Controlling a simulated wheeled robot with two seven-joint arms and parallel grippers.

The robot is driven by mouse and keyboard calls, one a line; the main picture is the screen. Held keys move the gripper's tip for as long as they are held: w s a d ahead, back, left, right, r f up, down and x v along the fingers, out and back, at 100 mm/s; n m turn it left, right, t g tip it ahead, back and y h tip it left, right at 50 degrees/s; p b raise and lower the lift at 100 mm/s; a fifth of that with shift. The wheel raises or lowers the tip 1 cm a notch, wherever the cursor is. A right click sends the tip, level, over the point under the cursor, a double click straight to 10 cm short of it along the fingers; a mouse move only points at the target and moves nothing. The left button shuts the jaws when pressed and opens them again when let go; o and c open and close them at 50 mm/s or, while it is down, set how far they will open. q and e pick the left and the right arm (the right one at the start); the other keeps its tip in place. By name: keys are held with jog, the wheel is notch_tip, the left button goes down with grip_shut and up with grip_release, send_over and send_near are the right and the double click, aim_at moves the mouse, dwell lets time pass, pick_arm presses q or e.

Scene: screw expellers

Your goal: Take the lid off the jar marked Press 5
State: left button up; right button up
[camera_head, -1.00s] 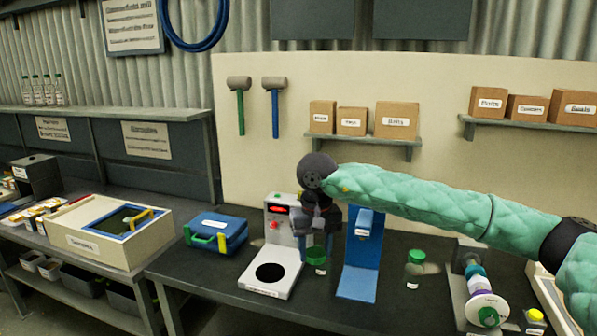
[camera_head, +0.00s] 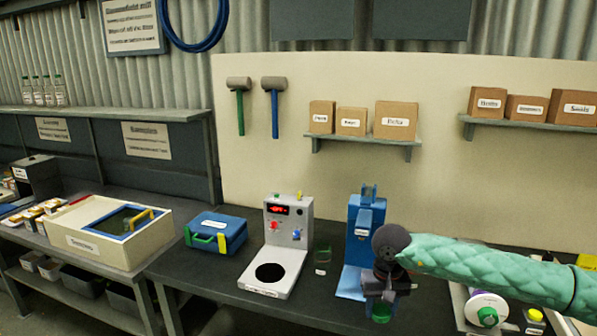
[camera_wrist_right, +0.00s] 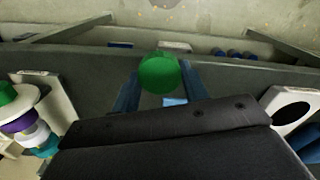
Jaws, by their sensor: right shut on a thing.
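An open glass jar (camera_head: 322,254) stands on the dark bench between the grey control unit and the blue stand; its label is too small to read. No lid sits on it. My right gripper (camera_head: 379,298) is in front of the blue stand, to the right of this jar, shut on a green lid (camera_head: 381,313). In the right wrist view the green lid (camera_wrist_right: 159,74) sits between the two blue fingers, apart from the jar. The second green-lidded jar is hidden behind my right arm. My left gripper is not in view.
The blue stand (camera_head: 364,235) is close behind my right gripper. The grey control unit (camera_head: 289,222) with a red display stands left of the jar. A blue case (camera_head: 216,232) is farther left. A machine with a white disc (camera_head: 486,306) is at the right.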

jog(key=shift+s+f, duration=0.25)
jog(key=shift+f, duration=0.3)
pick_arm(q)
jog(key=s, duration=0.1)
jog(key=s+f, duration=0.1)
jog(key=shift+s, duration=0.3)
pick_arm(e)
jog(key=shift+a+r, duration=0.1)
